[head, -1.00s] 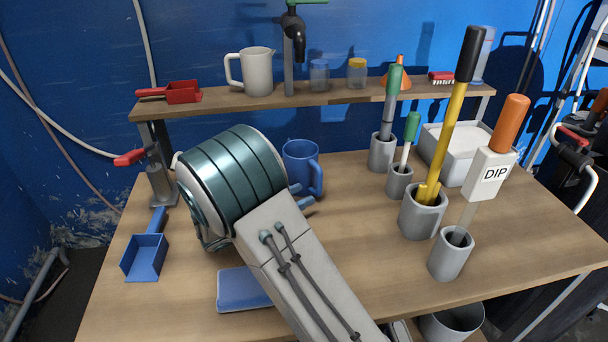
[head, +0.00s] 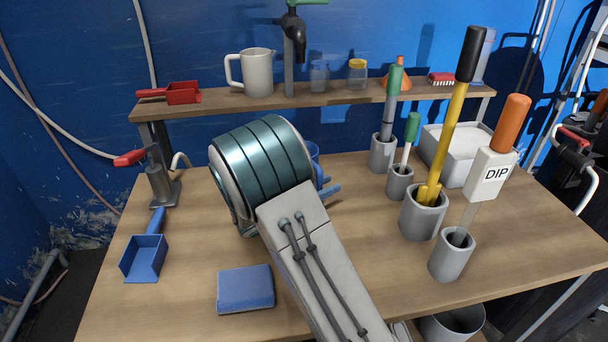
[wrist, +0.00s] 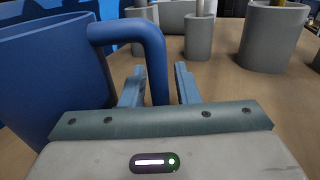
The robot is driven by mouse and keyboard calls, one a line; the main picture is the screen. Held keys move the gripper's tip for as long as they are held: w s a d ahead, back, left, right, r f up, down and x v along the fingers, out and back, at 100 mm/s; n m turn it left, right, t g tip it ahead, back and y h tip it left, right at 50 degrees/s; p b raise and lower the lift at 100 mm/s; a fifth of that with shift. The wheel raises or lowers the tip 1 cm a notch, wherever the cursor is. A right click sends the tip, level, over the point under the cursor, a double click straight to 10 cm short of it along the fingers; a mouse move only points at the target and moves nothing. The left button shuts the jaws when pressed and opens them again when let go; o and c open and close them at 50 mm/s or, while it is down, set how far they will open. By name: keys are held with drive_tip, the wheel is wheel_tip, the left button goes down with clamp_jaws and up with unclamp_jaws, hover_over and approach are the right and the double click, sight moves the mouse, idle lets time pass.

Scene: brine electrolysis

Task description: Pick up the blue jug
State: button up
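The blue jug (wrist: 50,80) stands upright on the table at the left of the wrist view, with its handle (wrist: 152,50) reaching right. In the head view the jug (head: 314,152) is mostly hidden behind my arm, with only a bit of its rim side showing. My gripper (wrist: 160,82) is open, its two blue fingers apart. The handle's downward part lies between the fingers in the picture; I see no finger closed on it. In the head view my gripper (head: 330,186) shows only in part, low beside the jug.
To the right stand grey holders (head: 422,212) with upright tools and a white tray (head: 440,165). A blue scoop (head: 145,258) and a blue block (head: 245,288) lie on the left and front. A shelf (head: 330,98) runs behind.

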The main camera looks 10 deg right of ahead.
clamp_jaws()
